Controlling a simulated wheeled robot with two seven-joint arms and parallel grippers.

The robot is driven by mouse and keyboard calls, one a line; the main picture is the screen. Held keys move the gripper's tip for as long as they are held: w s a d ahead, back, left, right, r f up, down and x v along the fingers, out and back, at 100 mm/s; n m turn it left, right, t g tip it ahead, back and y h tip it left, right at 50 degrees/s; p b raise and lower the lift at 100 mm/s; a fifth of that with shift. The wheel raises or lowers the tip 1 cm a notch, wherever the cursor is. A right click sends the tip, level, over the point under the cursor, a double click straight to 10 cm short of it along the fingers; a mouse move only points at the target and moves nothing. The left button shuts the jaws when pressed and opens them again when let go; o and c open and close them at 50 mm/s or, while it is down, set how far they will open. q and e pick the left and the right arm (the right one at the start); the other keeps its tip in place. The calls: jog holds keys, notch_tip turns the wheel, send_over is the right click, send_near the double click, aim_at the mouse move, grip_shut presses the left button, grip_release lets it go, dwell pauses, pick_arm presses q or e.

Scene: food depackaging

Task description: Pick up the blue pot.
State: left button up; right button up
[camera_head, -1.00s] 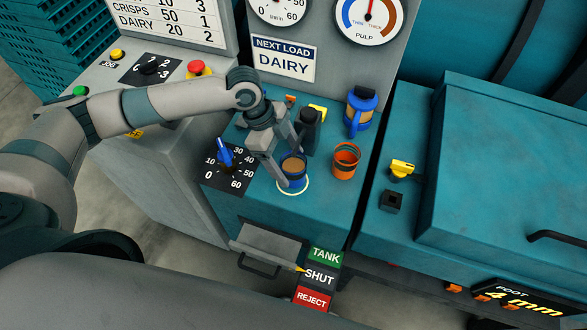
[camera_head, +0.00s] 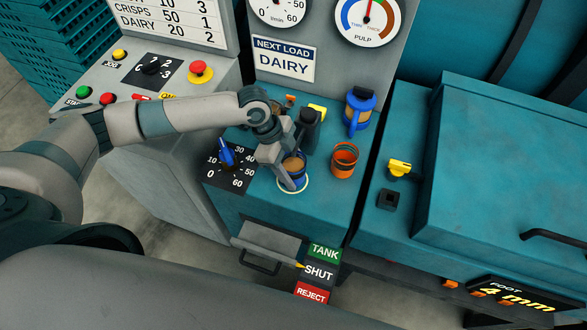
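The blue pot (camera_head: 296,178), open at the top with brown contents, stands upright inside a pale ring on the teal counter. My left gripper (camera_head: 290,164) reaches down to it from the upper left. One finger lies along the left side of the pot and hides part of it. The other finger is mostly hidden near the pot's far side, so I cannot tell whether the fingers press on the pot. My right gripper is not in view.
An orange pot (camera_head: 344,160) stands just right of the blue pot. A dial with a blue pointer (camera_head: 227,156) is to the left. The counter's front strip is clear.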

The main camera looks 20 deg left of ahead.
pick_arm(q)
jog(key=c, duration=0.5)
jog(key=shift+o, duration=0.2)
jog(key=shift+r+b, duration=0.65)
jog(key=shift+b, duration=0.05)
jog(key=s+b, duration=0.4)
jog(key=s, duration=1.4)
jog(key=shift+a+b, duration=0.3)
jog(key=shift+b, duration=0.05)
jog(key=shift+r, duration=0.1)
